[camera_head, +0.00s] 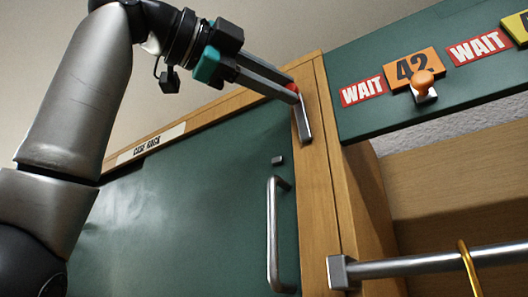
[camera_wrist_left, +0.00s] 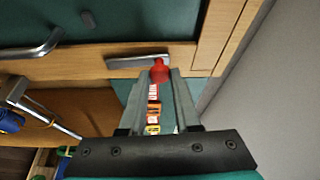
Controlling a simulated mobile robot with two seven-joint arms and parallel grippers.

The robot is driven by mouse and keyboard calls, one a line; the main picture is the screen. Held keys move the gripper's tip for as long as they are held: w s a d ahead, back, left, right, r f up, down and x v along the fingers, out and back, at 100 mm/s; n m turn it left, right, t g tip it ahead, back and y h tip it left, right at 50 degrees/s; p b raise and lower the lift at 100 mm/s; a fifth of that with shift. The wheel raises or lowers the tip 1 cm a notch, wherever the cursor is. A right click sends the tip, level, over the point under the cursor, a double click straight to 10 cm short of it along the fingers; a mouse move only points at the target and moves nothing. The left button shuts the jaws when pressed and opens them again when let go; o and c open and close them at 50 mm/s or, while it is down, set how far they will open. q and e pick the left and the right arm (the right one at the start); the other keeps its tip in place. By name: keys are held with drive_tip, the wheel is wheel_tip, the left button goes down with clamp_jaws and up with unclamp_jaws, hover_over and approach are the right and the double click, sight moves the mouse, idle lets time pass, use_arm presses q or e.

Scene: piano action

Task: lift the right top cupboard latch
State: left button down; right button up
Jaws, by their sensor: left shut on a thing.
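The latch is a short grey metal bar (camera_head: 303,122) with a red knob (camera_head: 291,87), on the wooden frame at the cupboard door's top right corner. The bar slants down from the knob along the frame. In the left wrist view the latch bar (camera_wrist_left: 130,62) and red knob (camera_wrist_left: 159,70) show at the fingertips. My left gripper (camera_head: 294,92) comes from the upper left and is shut on the red knob, whose lower part the fingers hide. The green cupboard door (camera_head: 190,205) looks closed, with its long metal handle (camera_head: 273,235) below the latch. My right gripper is out of view.
A green board (camera_head: 450,100) with red WAIT signs, an orange 42 plate (camera_head: 411,68) and an orange knob (camera_head: 422,83) is at right. A metal rail (camera_head: 430,262) with a yellow hook (camera_head: 468,265) runs below it. A small dark stud (camera_head: 278,160) sits above the handle.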

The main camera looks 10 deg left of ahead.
use_arm(q)
drive_tip(key=shift+s+d+r+m+g+y, duration=0.15)
drive_tip(key=shift+d+m, duration=0.15)
drive_tip(key=shift+m, duration=0.25)
drive_tip(key=shift+s+d+f+m+g+y, duration=0.15)
drive_tip(key=shift+d+m, duration=0.15)
drive_tip(key=shift+m, duration=0.25)
drive_tip(key=c, duration=0.6)
unclamp_jaws()
drive_tip(key=v, duration=1.5)
drive_tip(key=shift+b, duration=0.4)
